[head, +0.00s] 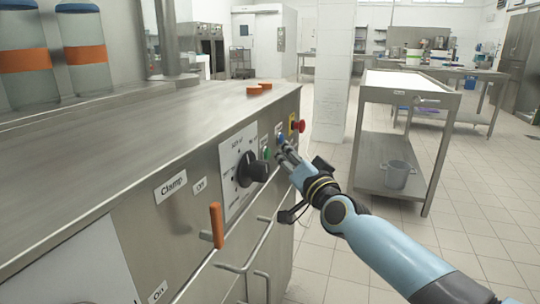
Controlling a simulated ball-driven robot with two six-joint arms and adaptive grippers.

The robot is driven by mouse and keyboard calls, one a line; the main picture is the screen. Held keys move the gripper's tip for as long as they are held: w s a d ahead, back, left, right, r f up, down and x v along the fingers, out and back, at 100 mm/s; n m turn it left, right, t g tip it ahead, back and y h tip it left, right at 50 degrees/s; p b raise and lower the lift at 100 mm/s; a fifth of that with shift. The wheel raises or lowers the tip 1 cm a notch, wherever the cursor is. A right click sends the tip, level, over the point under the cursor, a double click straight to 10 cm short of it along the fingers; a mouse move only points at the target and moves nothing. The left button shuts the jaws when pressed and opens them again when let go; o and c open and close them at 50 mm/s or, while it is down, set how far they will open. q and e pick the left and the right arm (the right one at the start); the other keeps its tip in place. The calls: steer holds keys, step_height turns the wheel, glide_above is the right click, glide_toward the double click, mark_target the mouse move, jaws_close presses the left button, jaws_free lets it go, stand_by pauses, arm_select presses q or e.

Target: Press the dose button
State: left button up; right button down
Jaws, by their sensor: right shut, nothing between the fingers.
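A row of small controls sits on the steel machine's front panel: a green button (266,154), a blue button (280,137) and a red knob (299,126) on a yellow plate. No readable label shows which one is the dose button. My right gripper (284,150) is shut and empty. Its fingertips are right at the panel, just below the blue button and to the right of the green one. I cannot tell whether they touch the panel. My left gripper is not in view.
A black rotary dial (251,169) sits left of the buttons. An orange-gripped lever (216,226) and bar handles stick out below. Orange pieces (259,88) lie on the steel top (150,125). A steel table (408,86) stands at right, with open floor before it.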

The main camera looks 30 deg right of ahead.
steer(key=shift+w+a, duration=0.1)
stand_by(0.5)
steer(key=shift+w+a, duration=0.2)
steer(key=shift+w, duration=0.05)
steer(key=shift+w+a, duration=0.2)
stand_by(0.6)
steer(key=shift+s+d, duration=0.45)
steer(key=shift+s, duration=0.1)
steer(key=s+d+p, duration=0.1)
steer(key=s+d, duration=0.3)
steer(key=shift+s, duration=0.3)
stand_by(0.4)
